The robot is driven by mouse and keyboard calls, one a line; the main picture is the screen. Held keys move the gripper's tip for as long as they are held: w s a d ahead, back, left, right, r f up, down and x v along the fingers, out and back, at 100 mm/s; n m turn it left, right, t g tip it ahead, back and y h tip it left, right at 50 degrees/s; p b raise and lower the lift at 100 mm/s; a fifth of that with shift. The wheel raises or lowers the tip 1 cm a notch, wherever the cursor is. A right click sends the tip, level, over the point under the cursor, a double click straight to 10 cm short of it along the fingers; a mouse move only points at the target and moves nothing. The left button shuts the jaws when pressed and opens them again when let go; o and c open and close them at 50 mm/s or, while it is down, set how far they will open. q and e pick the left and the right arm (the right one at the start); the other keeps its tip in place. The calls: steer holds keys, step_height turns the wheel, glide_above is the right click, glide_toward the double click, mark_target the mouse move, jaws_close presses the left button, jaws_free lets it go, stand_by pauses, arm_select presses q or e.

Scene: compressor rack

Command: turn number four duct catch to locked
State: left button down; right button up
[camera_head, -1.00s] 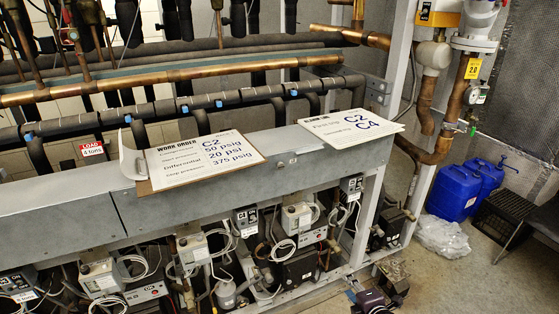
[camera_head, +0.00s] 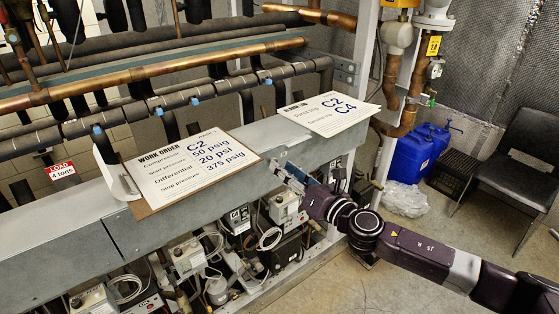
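The grey metal duct (camera_head: 170,225) runs across the front of the rack, from the left edge to the rack's right post. My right gripper (camera_head: 280,168) is at the duct's front face near its right end, with its arm coming in from the lower right. A small blue-grey part shows at its tip; I cannot tell whether it is a fingertip or part of a catch. The gripper covers that part of the duct face, and no catch shows clearly. I cannot tell whether the fingers are open or shut, or touching anything. My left gripper is not in view.
A work order clipboard (camera_head: 194,165) and a white sheet (camera_head: 325,112) lie on the duct's top. Copper and black pipes (camera_head: 150,68) run behind. Compressor controls (camera_head: 187,257) sit below. Blue jugs (camera_head: 412,155) and a black chair (camera_head: 510,165) stand at the right.

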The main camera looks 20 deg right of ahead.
mark_target(269, 161)
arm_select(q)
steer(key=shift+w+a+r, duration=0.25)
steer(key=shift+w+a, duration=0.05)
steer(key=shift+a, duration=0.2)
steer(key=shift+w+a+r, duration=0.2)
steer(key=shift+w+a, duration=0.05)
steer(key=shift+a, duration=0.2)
arm_select(e)
steer(key=x, duration=0.2)
steer(key=shift+w+a, duration=0.2)
steer(key=shift+w, duration=0.1)
steer(key=shift+c, duration=0.3)
steer(key=c, duration=0.8)
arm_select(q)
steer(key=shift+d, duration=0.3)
arm_select(e)
jaws_close()
